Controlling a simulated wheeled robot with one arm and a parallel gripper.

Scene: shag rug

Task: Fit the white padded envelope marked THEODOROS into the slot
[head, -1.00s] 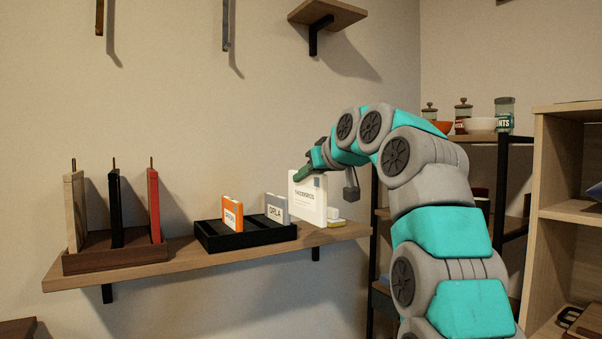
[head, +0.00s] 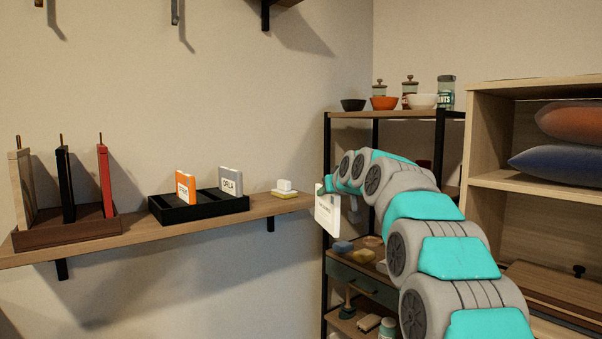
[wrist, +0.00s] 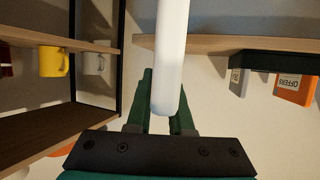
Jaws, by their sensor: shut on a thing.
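The white padded envelope (head: 328,212) hangs upright from my gripper (head: 328,188), off the right end of the wall shelf. Its printed face is too small to read now. In the wrist view the envelope (wrist: 172,60) shows edge-on between the green fingers of my gripper (wrist: 165,105), which are shut on it. A black slotted tray (head: 205,209) sits on the wall shelf. It holds an orange upright piece (head: 185,188) and a grey one marked ORLA (head: 231,181). Dark gaps show beside them in the tray.
The wall shelf (head: 140,238) also carries a brown rack (head: 75,232) with several upright boards at left and a small white and yellow stack (head: 284,188) at its right end. A dark-framed rack (head: 326,150) with bowls stands close behind my gripper.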

